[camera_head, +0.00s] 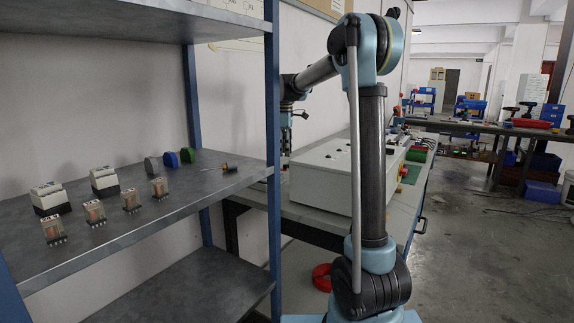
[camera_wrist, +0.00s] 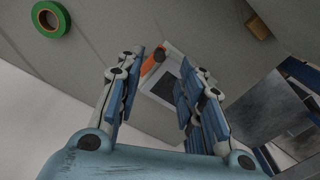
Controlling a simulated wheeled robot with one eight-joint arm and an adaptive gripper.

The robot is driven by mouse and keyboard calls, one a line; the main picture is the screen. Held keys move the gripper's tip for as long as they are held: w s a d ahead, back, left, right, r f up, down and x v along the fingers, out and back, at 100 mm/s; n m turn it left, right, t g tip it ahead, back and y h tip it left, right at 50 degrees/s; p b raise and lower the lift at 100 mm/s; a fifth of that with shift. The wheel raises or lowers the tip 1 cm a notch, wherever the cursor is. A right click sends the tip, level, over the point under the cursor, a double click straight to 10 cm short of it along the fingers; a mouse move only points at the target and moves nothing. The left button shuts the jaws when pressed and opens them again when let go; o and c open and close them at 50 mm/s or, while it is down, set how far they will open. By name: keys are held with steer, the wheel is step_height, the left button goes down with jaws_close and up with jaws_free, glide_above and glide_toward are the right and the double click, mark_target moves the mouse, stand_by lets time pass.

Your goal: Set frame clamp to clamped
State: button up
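My gripper (camera_wrist: 160,76) is open in the wrist view, its two blue-padded fingers spread apart. Beyond and between the fingers is a small white frame (camera_wrist: 149,91) around a dark panel (camera_wrist: 168,88). An orange handle-like part (camera_wrist: 153,62) lies at its upper left corner; it looks like the frame clamp, but I cannot tell its setting. The fingers partly cover the frame, and nothing is clearly held. In the head view, my arm and the blue shelf post hide most of the gripper and the clamp.
A green tape roll (camera_wrist: 50,19) and a brown block (camera_wrist: 258,27) lie on the grey bench top in the wrist view. In the head view, a large white box (camera_head: 325,178) stands on the bench. A metal shelf (camera_head: 130,210) with relays and small parts is at left.

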steer(key=shift+f, duration=3)
jaws_close()
steer(key=shift+d, duration=0.2)
steer(key=shift+a, duration=0.15)
